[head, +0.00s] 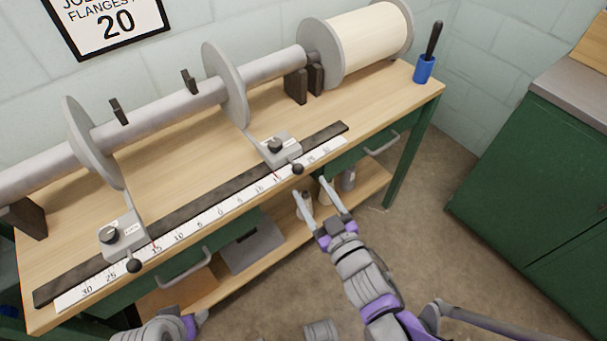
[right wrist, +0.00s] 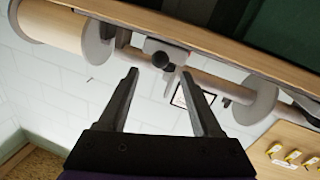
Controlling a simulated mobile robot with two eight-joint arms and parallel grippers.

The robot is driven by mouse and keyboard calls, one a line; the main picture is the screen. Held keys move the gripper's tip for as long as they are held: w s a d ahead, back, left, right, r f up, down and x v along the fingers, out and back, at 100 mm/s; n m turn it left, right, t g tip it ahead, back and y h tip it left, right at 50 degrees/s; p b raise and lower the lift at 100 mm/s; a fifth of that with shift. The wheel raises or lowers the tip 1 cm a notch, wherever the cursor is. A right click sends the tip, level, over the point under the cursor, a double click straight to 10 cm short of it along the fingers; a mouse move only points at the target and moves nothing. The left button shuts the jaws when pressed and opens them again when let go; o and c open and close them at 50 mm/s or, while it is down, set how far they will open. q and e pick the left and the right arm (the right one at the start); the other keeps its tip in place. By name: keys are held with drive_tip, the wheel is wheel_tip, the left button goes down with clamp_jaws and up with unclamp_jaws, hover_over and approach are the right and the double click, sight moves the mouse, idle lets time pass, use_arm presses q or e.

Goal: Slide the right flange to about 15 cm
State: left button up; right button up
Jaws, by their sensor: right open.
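The right flange (head: 225,85) is a grey disc on the horizontal bar. A thin arm joins it to a grey carriage (head: 281,148) with black knobs on the bench's front rail. Its red pointer stands close to the right-hand 15 mark of the white scale (head: 220,213), though the digits are small. My right gripper (head: 313,187) is open and empty, just in front of and below the carriage's front knob (head: 298,169). In the right wrist view that knob (right wrist: 161,60) appears between the open fingers (right wrist: 158,75), beyond their tips. My left gripper (head: 196,319) is partly cut off at the bottom edge.
The left flange (head: 93,143) and its carriage (head: 122,236) stand near the left-hand 15. A wound cream roll (head: 370,42) sits at the bar's right end, and a blue cup (head: 424,69) stands at the bench's right corner. Drawer handles (head: 382,144) project from the bench front.

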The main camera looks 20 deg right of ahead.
drive_tip(key=s, duration=0.3)
drive_tip(key=shift+d, duration=0.25)
